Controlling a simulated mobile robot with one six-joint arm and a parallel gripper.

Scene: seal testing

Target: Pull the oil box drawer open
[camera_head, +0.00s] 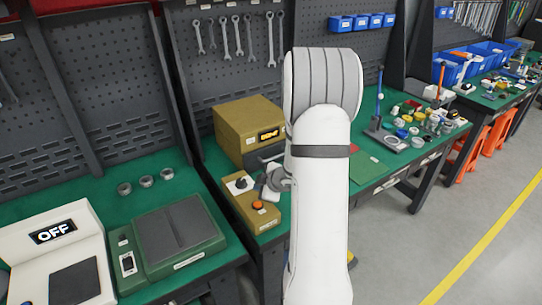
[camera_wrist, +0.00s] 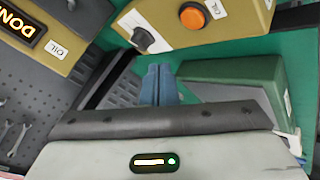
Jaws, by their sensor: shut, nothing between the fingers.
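The oil box (camera_head: 240,122) is a mustard-yellow box on the green bench, with a lit display on its front and a dark grey front part below it, partly hidden by my arm. In the wrist view the oil box (camera_wrist: 52,28) fills the upper left corner, with a DONE display and an OIL label. I cannot tell how far its drawer is out. My gripper (camera_wrist: 158,70) is shut and empty, its blue-grey fingers together, apart from the oil box. In the head view my gripper (camera_head: 268,184) is mostly hidden, near the control box.
A yellow control box (camera_head: 258,212) with an orange button and black knob stands in front of the oil box; it also shows in the wrist view (camera_wrist: 178,14). A green machine (camera_head: 168,238) and a white OFF machine (camera_head: 62,255) stand left. Wrenches hang behind.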

